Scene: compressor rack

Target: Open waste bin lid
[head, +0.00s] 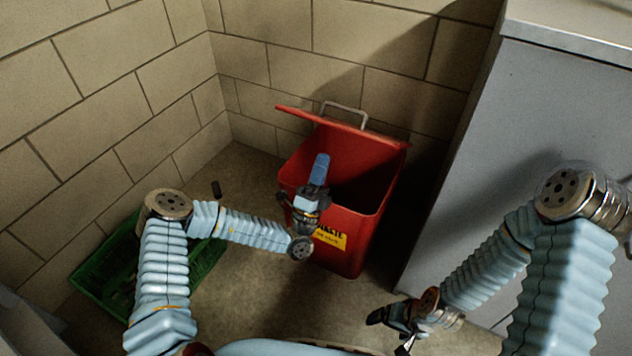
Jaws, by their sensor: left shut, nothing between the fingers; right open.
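The red waste bin (352,245) stands on the floor near the corner of the block walls, with a yellow label on its front. Its red lid (345,128) is raised and tilted up at the back, and the dark inside of the bin shows. A grey handle (345,108) stands up at the lid's edge. My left gripper (319,170) is shut and empty, with its blue fingers over the bin opening, below the lid in the picture. Whether it touches the bin or lid I cannot tell. My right gripper (388,333) is open and empty, low in front of the bin.
A green crate (95,287) lies on the floor at the left, partly behind my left arm. A large grey cabinet (470,150) stands close at the right. Bare floor (250,290) lies between crate and bin.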

